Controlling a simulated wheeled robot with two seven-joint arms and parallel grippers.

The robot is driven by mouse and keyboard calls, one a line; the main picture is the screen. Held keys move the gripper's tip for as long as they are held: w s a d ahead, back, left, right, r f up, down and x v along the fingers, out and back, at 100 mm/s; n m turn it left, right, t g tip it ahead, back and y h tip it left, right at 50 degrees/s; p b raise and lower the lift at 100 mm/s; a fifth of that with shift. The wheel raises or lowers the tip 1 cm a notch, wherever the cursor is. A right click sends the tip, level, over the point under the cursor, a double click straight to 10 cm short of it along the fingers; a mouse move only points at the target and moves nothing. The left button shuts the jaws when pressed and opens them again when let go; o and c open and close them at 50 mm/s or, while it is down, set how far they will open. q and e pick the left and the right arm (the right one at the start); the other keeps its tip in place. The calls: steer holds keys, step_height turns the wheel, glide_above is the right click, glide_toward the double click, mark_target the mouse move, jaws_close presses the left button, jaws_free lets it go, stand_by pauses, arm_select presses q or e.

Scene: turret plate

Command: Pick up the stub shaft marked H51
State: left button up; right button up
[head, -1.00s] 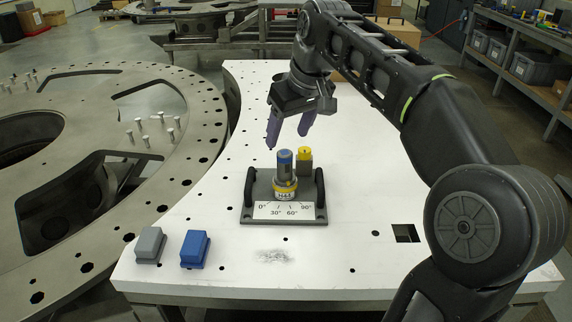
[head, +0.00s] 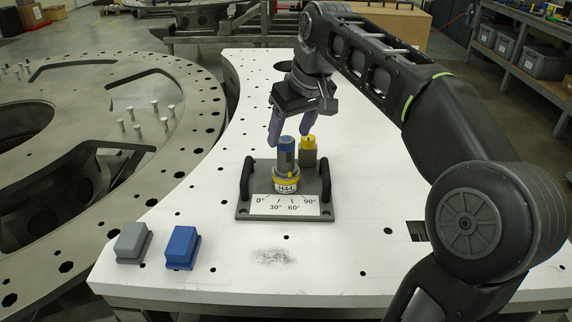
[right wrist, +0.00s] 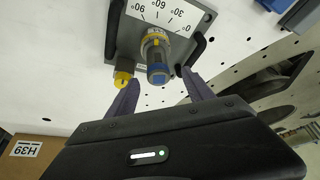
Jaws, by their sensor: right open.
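A stub shaft (head: 286,160) with a blue top, grey body and yellow ring stands upright in a grey fixture plate (head: 243,208). Its white label is small; it looks like H44, not clearly H51. The shaft also shows in the right wrist view (right wrist: 157,55). A shorter yellow-topped grey part (head: 308,152) stands just behind it to the right. My right gripper (head: 289,139) is open, fingers pointing down, at the shaft's blue top. In the right wrist view its fingertips (right wrist: 160,82) are on either side of the blue end, with gaps. My left gripper is not in view.
The plate has two dark handles (head: 247,178) and an angle scale. Grey (head: 131,243) and blue (head: 182,248) blocks lie at the white table's (head: 330,255) front left. A large metal ring (head: 185,125) is at left. A brown box marked H39 (right wrist: 35,160) shows in the wrist view.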

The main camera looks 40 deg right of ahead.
mark_target(286, 151)
steer(key=shift+x, duration=0.9)
steer(key=shift+s+x, duration=0.15)
steer(key=shift+x, duration=1.2)
steer(key=shift+s+x, duration=0.15)
steer(key=shift+x, duration=1.15)
steer(key=shift+d+f, duration=0.15)
steer(key=shift+c, duration=0.5)
jaws_close()
